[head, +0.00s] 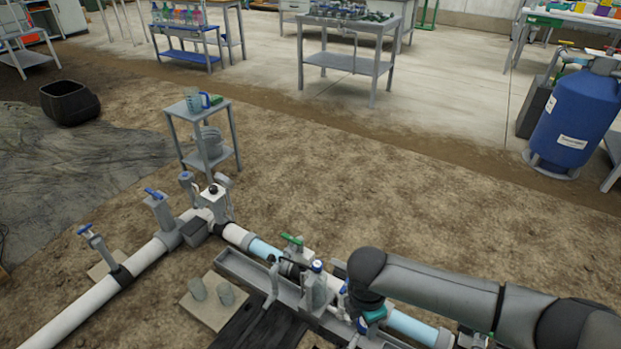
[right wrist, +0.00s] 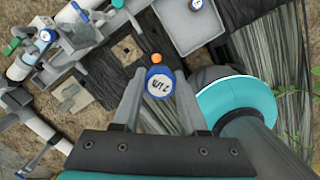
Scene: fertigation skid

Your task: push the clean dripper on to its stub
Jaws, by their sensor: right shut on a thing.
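In the right wrist view my right gripper (right wrist: 158,80) has its two grey fingers on either side of a small round piece (right wrist: 160,88) with a white, dark-marked face and a blue rim. It looks to be the dripper, held shut between the fingers. A small orange spot (right wrist: 157,57) shows just beyond the fingertips; I cannot tell whether it is the stub or touches the dripper. In the head view my right arm (head: 430,285) reaches in from the lower right over the pipework, and the dripper cannot be made out. My left gripper is not in view.
Pipework with a blue-handled valve (head: 154,193) and a green-handled valve (head: 291,240) runs along the front. A grey trough (head: 240,268) lies beneath. A small stand (head: 205,107) holds a jug (head: 193,99). Bare ground lies behind the pipe.

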